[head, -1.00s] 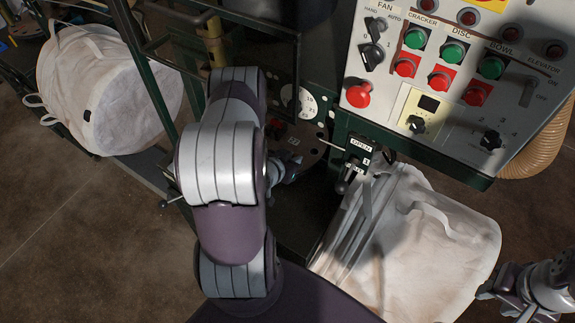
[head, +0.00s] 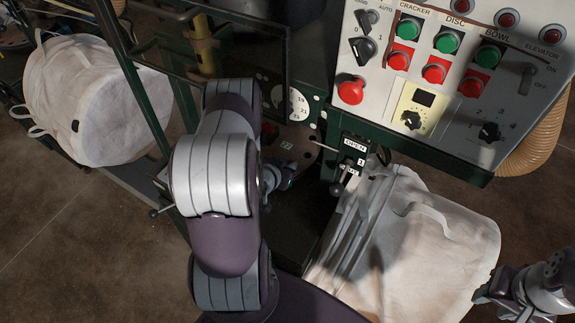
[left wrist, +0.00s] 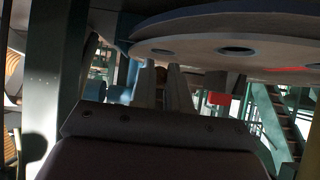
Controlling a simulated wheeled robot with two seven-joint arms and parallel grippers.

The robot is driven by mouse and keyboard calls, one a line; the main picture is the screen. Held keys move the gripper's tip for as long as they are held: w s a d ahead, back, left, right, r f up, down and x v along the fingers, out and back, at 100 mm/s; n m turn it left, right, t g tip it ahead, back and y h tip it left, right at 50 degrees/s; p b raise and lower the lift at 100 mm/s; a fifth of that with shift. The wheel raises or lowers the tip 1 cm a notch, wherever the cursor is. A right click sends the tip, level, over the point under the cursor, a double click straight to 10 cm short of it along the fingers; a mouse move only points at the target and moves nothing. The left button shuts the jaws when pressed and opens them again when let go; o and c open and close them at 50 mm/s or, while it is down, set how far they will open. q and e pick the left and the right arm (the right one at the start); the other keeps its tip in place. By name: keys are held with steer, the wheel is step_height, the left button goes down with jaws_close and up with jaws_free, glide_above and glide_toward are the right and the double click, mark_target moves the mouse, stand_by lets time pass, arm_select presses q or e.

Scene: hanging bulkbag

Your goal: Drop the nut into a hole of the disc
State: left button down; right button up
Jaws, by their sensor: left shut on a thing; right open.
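The grey disc (left wrist: 220,28) fills the top of the left wrist view, with a round hole (left wrist: 238,50) in its face. My left gripper (head: 282,180) is beside the disc's front part. In the left wrist view its two fingers (left wrist: 163,86) point up toward the disc's near edge. My right gripper (head: 485,293) is open and empty at the lower right.
A control panel (head: 450,75) with red and green buttons stands at the upper right. A lever (head: 338,185) projects below it. A white bulk bag (head: 415,245) lies right of the disc; another white bag (head: 90,100) is at the left. A green frame post (head: 130,80) stands left of my arm.

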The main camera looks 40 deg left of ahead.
arm_select(q)
steer(key=shift+s, duration=0.15)
steer(key=c, duration=1)
jaws_free()
